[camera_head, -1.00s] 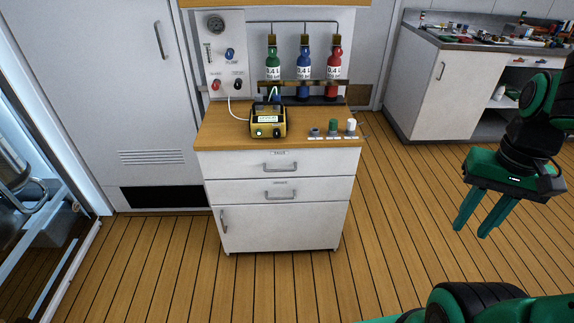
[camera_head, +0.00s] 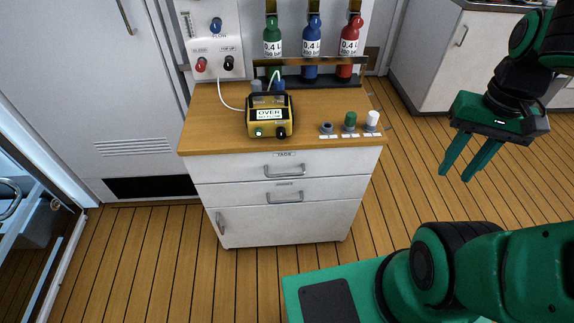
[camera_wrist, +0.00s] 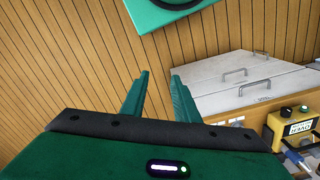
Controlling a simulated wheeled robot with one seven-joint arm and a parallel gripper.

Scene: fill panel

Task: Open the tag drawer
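The tag drawer (camera_head: 240,168) is the top drawer of the white cabinet, under a label reading "TAGS". It is shut, flush with the cabinet front. Its metal bar handle (camera_head: 284,171) is at the middle of its face. A second drawer (camera_head: 240,194) with a like handle is just below. My gripper (camera_head: 456,175) is off to the right of the cabinet, above the floor, fingers apart and empty. In the wrist view my gripper (camera_wrist: 155,95) has its fingers spread, with floor between them. The cabinet front with two handles shows at the right there.
On the wooden cabinet top (camera_head: 215,130) stand a yellow device (camera_head: 268,122) reading "OVER" and several small caps. Green, blue and red bottles (camera_head: 311,45) stand behind. A cupboard door (camera_head: 290,225) is below the drawers.

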